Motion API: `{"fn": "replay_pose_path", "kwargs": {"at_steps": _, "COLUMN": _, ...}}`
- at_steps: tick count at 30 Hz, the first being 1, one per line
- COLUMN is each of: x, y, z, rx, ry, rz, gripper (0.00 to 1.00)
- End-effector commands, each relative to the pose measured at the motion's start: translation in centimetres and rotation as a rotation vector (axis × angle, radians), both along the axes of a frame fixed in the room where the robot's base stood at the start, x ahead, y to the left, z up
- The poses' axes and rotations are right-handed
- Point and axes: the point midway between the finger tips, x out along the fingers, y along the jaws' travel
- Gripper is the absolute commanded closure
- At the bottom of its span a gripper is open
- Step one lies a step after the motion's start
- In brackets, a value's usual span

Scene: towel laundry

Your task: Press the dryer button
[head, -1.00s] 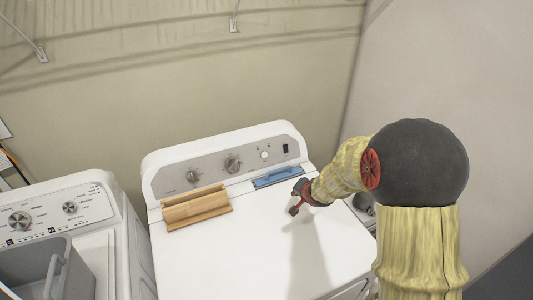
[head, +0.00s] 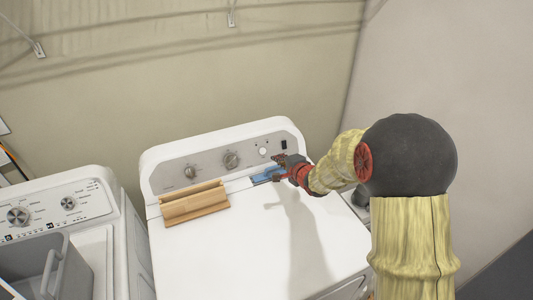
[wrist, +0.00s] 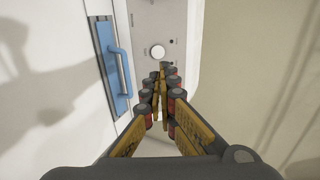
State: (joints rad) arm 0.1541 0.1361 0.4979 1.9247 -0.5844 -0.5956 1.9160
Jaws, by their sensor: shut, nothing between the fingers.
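The dryer (head: 240,235) is white, with a grey control panel along its back. A round white button (head: 263,151) sits toward the panel's right end, right of two knobs. In the wrist view the button (wrist: 158,52) shows just beyond my fingertips. My gripper (head: 279,158) is shut and empty, with its fingers pointing at the panel near the button. In the wrist view my gripper (wrist: 160,75) has its fingers together, a little short of the button in the picture. I cannot tell whether it touches the panel.
A blue handled object (head: 266,174) lies on the dryer top below the panel, partly behind my gripper; it also shows in the wrist view (wrist: 113,65). A wooden holder (head: 195,204) lies left of it. A washer (head: 70,215) stands at left. The dryer's front top is clear.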

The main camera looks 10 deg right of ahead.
Motion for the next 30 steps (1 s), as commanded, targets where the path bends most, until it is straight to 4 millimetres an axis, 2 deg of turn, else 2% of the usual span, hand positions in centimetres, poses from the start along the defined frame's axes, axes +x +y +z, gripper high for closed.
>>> {"fn": "replay_pose_path", "kwargs": {"at_steps": 4, "x": 0.8, "y": 0.2, "z": -0.6, "rx": -0.001, "ry": 0.002, "rz": 0.001, "gripper": 1.0}}
{"fn": "replay_pose_path", "kwargs": {"at_steps": 8, "x": 2.5, "y": 0.6, "z": -1.5, "rx": -0.002, "ry": 0.002, "rz": 0.002, "gripper": 1.0}}
{"fn": "replay_pose_path", "kwargs": {"at_steps": 22, "x": 10.3, "y": 2.1, "z": -5.3, "rx": -0.002, "ry": -0.001, "rz": 0.001, "gripper": 1.0}}
{"fn": "replay_pose_path", "kwargs": {"at_steps": 30, "x": 12.2, "y": 2.5, "z": -6.1, "rx": -0.001, "ry": 0.001, "rz": 0.0, "gripper": 1.0}}
